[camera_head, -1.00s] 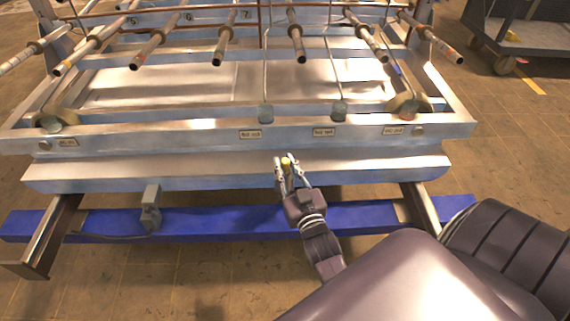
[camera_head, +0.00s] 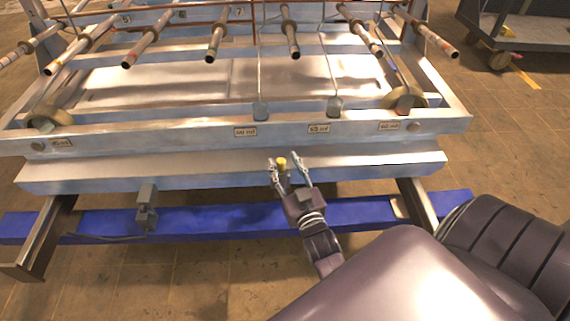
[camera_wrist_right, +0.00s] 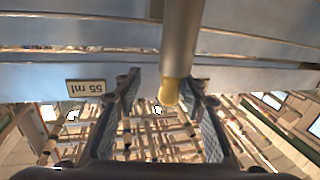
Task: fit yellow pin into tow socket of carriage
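The yellow pin (camera_head: 281,163), with a yellow head and a metal shaft, stands at the front ledge of the metal carriage (camera_head: 100,174). In the right wrist view the pin's shaft (camera_wrist_right: 182,40) runs in from the top edge, and its yellow end lies near the right finger. I cannot tell whether it touches that finger. My right gripper (camera_head: 285,163) is open, its fingers on both sides of the pin's head; it also shows open in the wrist view (camera_wrist_right: 163,88). The tow socket and the pin's lower end are hidden. My left gripper is not in view.
A blue beam (camera_head: 200,221) runs low under the carriage, with a grey bracket (camera_head: 147,207) at its left. Several rods with handles (camera_head: 214,40) lie across the carriage's top. A wheeled cart (camera_head: 520,35) stands back right.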

